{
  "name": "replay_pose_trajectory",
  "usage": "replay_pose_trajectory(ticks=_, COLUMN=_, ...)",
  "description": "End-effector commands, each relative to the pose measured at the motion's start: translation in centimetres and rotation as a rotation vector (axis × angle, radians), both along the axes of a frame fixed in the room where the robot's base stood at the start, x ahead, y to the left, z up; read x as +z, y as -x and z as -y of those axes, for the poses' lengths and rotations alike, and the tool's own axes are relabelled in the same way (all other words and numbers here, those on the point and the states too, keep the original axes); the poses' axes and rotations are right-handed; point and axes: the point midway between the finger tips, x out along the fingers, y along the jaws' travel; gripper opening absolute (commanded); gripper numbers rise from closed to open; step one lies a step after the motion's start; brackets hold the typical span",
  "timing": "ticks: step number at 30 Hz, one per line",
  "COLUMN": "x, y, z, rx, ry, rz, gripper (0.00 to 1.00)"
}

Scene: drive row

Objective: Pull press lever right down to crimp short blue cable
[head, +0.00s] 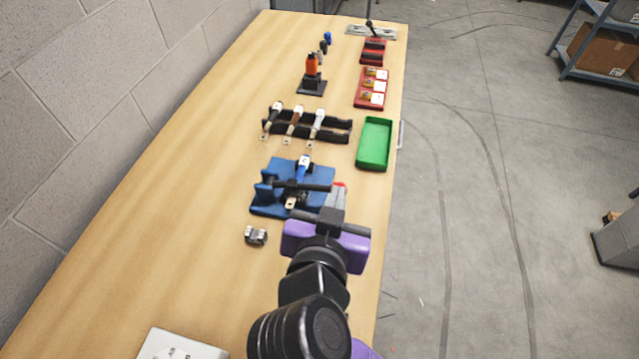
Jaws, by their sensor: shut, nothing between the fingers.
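The blue press (264,203) stands on the bench just beyond my gripper. A dark bar (290,184), which looks like part of its lever, lies across its top. A red tip (341,184) shows at its right, partly hidden by my gripper. The short blue cable (303,168) lies in the press, with a tan lug (291,203) showing at its near side. My gripper (335,204) is shut and empty, at the press's right front corner beside the red tip. I cannot tell whether they touch.
Behind the press stands a black rack (341,131) with several cables. A green tray (375,145) is at its right. Farther back are an orange-topped tool (312,68) and red trays (371,88). A small metal part (256,235) lies front left. The bench's left side is clear.

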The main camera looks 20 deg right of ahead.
Motion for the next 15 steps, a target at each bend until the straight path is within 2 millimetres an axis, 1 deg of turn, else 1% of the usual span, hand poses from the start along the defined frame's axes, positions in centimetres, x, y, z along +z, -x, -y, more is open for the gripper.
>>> replay_pose_trajectory(ticks=5, x=-0.5, y=-1.2, z=0.9, rx=-0.007, ry=0.000, rz=-0.002, gripper=0.00)
replay_pose_trajectory(ticks=15, x=-2.9, y=-6.1, z=4.4, rx=-0.008, ry=0.000, rz=-0.002, gripper=0.00)
